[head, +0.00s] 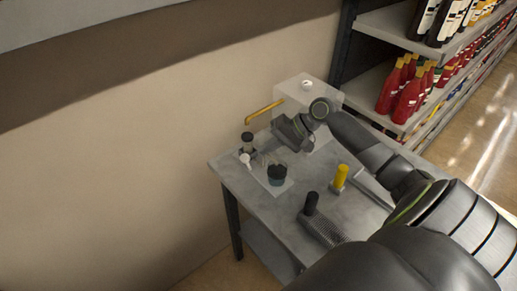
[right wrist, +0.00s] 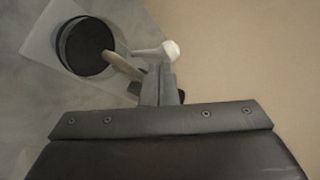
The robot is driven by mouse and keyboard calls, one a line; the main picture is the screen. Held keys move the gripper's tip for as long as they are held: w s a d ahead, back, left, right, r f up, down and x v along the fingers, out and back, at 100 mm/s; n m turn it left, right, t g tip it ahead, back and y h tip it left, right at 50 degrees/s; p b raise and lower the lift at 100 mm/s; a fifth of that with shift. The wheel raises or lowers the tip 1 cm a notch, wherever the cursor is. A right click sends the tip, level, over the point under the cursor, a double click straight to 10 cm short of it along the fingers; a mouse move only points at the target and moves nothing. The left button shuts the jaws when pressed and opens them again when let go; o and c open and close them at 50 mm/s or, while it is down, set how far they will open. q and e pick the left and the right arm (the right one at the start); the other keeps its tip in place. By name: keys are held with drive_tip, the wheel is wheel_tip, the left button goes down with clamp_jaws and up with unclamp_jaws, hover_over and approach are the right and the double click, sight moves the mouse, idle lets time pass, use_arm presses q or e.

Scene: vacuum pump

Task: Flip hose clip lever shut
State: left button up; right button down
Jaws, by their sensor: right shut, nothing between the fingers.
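A pale lever with a white knob, which looks like the hose clip lever, shows in the right wrist view (right wrist: 170,50) just beyond my fingertips. In the head view its white knob (head: 244,158) is near the table's left edge. My right gripper (right wrist: 158,72) is shut and empty, with its tips close beside the lever; I cannot tell whether they touch. In the head view the right gripper (head: 264,158) reaches down over the table's left part, and its wrist hides some of the clip area. A tan bar (right wrist: 122,66) lies left of the fingers. My left gripper is not in view.
A dark round cup (head: 277,174) stands on a pale square near the gripper. A white box (head: 322,92) with a yellow pipe (head: 262,112) stands behind. A yellow-topped item (head: 340,177) and a black-handled brush (head: 311,204) are on the grey table (head: 228,174) to the right.

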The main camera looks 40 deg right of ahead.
sight(246, 159)
drive_tip(key=shift+r+p+x, duration=0.25)
drive_tip(key=shift+p+x, duration=0.1)
drive_tip(key=shift+x, duration=1.1)
drive_tip(key=shift+w+a, duration=0.15)
drive_tip(key=shift+a, duration=0.05)
drive_tip(key=shift+a+r+p, duration=0.3)
drive_tip(key=shift+a+p, duration=0.35)
drive_tip(key=shift+p, duration=0.35)
drive_tip(key=shift+a+p, duration=0.3)
drive_tip(key=shift+p, duration=0.05)
drive_tip(key=shift+a+f, duration=0.25)
drive_tip(key=shift+d, duration=0.15)
